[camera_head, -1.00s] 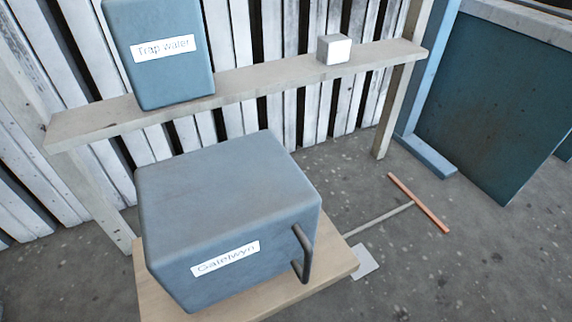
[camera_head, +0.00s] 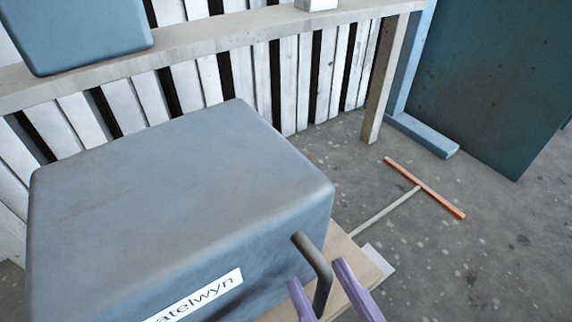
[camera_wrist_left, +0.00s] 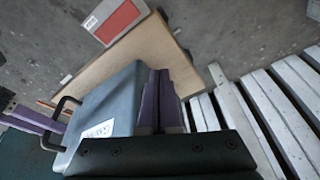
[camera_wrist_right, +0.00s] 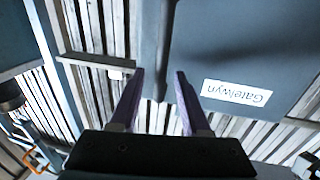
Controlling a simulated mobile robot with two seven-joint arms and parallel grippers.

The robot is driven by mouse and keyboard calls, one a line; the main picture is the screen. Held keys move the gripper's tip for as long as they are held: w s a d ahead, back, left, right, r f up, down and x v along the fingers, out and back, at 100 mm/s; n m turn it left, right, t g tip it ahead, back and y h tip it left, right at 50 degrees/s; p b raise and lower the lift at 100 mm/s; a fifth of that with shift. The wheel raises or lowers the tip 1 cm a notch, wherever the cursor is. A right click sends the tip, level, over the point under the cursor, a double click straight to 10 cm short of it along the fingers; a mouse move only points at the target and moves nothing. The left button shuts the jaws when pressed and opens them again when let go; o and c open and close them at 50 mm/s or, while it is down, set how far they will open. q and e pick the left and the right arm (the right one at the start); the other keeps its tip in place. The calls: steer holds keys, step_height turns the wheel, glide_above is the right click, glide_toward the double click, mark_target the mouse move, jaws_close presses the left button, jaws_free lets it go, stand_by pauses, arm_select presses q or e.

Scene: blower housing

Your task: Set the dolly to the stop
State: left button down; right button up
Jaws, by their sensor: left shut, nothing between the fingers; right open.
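The dolly (camera_head: 349,258) is a pale wooden board carrying a blue-grey housing labelled "Gatelwyn" (camera_head: 180,190). An orange bar (camera_head: 425,188), apparently the stop, lies on the floor to the right, apart from the dolly. A thin pale strip runs between them. The housing's dark handle (camera_head: 322,282) is at its right end. My right gripper (camera_head: 317,272) is open, its purple fingers on either side of the handle. In the right wrist view the handle (camera_wrist_right: 159,75) lies between the fingers. My left gripper (camera_wrist_left: 160,72) is shut and empty beside the housing, outside the head view.
A shelf (camera_head: 230,38) behind the housing holds a blue box (camera_head: 80,30) and a small white block (camera_head: 316,4). Its post (camera_head: 378,95) stands behind the orange bar. A dark panel (camera_head: 480,80) stands at the right. The left wrist view shows a red rectangle (camera_wrist_left: 118,20) near the board.

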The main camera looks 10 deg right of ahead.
steer(key=shift+w+a, duration=0.1)
steer(key=shift+w, duration=0.45)
steer(key=shift+s, duration=0.15)
jaws_close()
stand_by(1.0)
